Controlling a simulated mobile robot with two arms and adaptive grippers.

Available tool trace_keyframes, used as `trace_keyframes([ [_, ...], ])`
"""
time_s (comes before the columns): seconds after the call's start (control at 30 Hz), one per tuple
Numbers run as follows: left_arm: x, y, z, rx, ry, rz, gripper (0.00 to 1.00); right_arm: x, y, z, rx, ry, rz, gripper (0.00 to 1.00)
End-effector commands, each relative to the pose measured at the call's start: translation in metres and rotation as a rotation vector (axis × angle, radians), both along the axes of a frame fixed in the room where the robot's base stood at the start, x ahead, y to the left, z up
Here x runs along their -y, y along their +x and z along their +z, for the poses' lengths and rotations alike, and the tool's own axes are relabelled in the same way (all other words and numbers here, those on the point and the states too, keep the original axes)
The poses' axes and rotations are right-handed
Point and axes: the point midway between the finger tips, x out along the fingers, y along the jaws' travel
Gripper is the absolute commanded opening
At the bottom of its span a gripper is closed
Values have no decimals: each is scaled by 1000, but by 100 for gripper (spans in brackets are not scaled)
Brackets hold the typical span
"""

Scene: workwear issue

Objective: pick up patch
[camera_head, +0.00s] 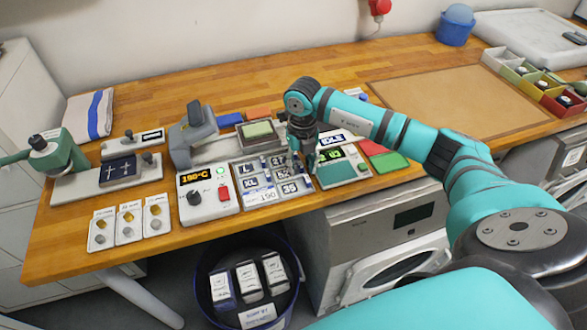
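Several dark patches with white marks such as L, XL and 35 lie in a light sectioned tray (262,196) near the front edge of the bench. One patch, marked 35 (290,188), is in the front right section. My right gripper (303,170) points down at the tray's right side, over or close to the patches there. It hides part of them. Its fingers are small and dark, and I cannot tell whether they are parted or hold anything. My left gripper is not in view.
A device with a green display (342,168) is close on the right. A dark bin (215,311) is below. A brown mat (455,95) lies clear behind my arm.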

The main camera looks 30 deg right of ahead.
Motion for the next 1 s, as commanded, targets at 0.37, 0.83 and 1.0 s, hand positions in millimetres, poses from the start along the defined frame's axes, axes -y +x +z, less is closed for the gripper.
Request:
trace_keyframes([
  [0.37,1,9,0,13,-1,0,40,0,0,1,0,0,0,0],
  [0.83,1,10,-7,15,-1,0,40,0,1,12,3,-1,-1,0],
  [1.0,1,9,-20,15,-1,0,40,0,-4,34,1,-1,2,0],
])
